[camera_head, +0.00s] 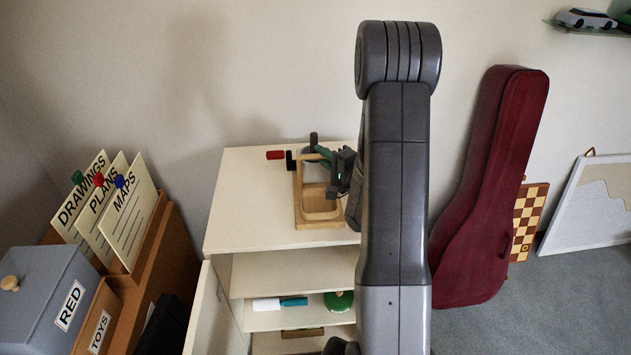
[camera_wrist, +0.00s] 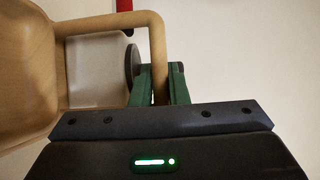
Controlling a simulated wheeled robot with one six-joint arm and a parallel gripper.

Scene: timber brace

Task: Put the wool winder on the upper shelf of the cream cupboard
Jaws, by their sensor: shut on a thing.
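The wool winder (camera_head: 319,221) is a pale wooden frame with a red-handled crank. It appears over the top of the cream cupboard (camera_head: 245,205); I cannot tell whether it touches it. My gripper (camera_head: 326,156) is shut on the frame's upper rail. In the wrist view, the green fingers of my gripper (camera_wrist: 160,82) sit on both sides of the wooden rail of the winder (camera_wrist: 105,24). The cupboard is open at the front, and its upper shelf (camera_head: 285,280) looks bare where visible. My arm hides the cupboard's right side.
The cupboard door (camera_head: 206,310) stands open at the left. A lower shelf holds a white and teal item (camera_head: 280,303) and a green round thing (camera_head: 339,301). A card box (camera_head: 165,250) and grey box (camera_head: 45,290) stand left; a red instrument case (camera_head: 490,190) leans right.

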